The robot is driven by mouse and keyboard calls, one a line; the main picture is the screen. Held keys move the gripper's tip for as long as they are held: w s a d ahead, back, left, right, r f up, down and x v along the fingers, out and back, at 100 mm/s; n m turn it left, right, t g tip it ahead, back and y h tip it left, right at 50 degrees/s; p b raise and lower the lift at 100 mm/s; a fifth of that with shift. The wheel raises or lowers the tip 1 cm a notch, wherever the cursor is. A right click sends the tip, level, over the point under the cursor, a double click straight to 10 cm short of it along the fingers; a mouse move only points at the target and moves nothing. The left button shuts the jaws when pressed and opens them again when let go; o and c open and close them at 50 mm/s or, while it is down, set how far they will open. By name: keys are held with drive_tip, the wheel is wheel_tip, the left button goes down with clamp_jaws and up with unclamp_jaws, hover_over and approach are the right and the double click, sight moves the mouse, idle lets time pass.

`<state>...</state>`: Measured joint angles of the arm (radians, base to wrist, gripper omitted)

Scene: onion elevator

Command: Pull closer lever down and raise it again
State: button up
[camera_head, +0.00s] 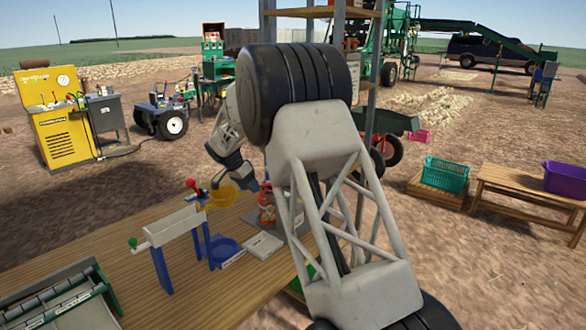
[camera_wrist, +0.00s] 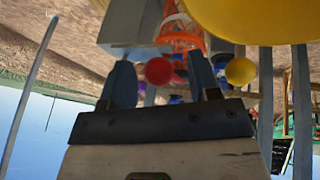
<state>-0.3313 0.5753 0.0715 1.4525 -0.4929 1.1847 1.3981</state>
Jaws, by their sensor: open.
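A small white trough machine (camera_head: 172,226) on blue legs stands on the wooden table. A red-knobbed lever (camera_head: 190,184) is at its far end and a green knob (camera_head: 133,242) at its near end. My gripper (camera_head: 217,180) is beside the red knob and a yellow bowl (camera_head: 222,197); its fingertips are hard to make out there. In the wrist view my open gripper (camera_wrist: 160,75) has the red knob (camera_wrist: 158,71) showing between its fingers; I cannot tell whether they touch it. A yellow ball (camera_wrist: 240,71) shows right of the fingers.
The yellow bowl (camera_wrist: 255,18) hangs close to the fingers in the wrist view. A green-edged grey machine (camera_head: 65,300) stands front left.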

drive_tip(key=s+d+r+n+y, duration=0.1)
drive_tip(key=s+d+r, duration=0.6)
drive_tip(key=s, duration=0.4)
drive_tip(key=s+d+r+n+y, duration=0.1)
drive_tip(key=s+d+r+n, duration=0.1)
drive_tip(key=s+d+r, duration=0.5)
drive_tip(key=shift+s+r+n+y, duration=0.3)
drive_tip(key=shift+s+r, duration=1.3)
drive_tip(key=shift+s, duration=0.9)
drive_tip(key=w+a+f, duration=0.4)
drive_tip(key=w, duration=0.4)
drive_tip(key=w+a+f+m+h, duration=0.1)
drive_tip(key=w+a+f, duration=0.3)
drive_tip(key=w, duration=0.3)
drive_tip(key=w+a+f+m+t, duration=0.1)
drive_tip(key=w+a+f, duration=0.3)
drive_tip(key=w+a, duration=0.2)
drive_tip(key=shift+w+a+h, duration=0.15)
drive_tip(key=shift+w+h, duration=0.25)
drive_tip(key=shift+w, duration=0.9)
drive_tip(key=shift+f, duration=0.2)
